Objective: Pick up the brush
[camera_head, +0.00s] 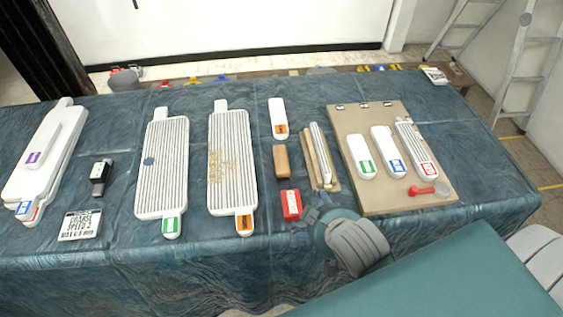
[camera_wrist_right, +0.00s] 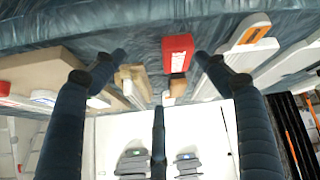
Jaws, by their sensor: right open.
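I cannot tell for sure which thing is the brush. A small black block with a green and pale end (camera_head: 100,177) lies at the left of the table. A brown wooden block (camera_head: 281,160) lies right of centre, with a red block (camera_head: 291,205) in front of it. My right gripper (camera_head: 312,214) is open and empty, just right of the red block. In the right wrist view, its open fingers (camera_wrist_right: 160,58) spread with the red block (camera_wrist_right: 178,53) in the gap beyond them, and the wooden block (camera_wrist_right: 176,88) behind it. My left gripper is not in view.
The blue cloth-covered table (camera_head: 110,260) holds ribbed white boards (camera_head: 162,165) with coloured labels. A wooden holder with a pale strip (camera_head: 320,160) stands near a beige panel (camera_head: 390,190) bearing white pieces. A black-and-white sign (camera_head: 80,225) lies front left.

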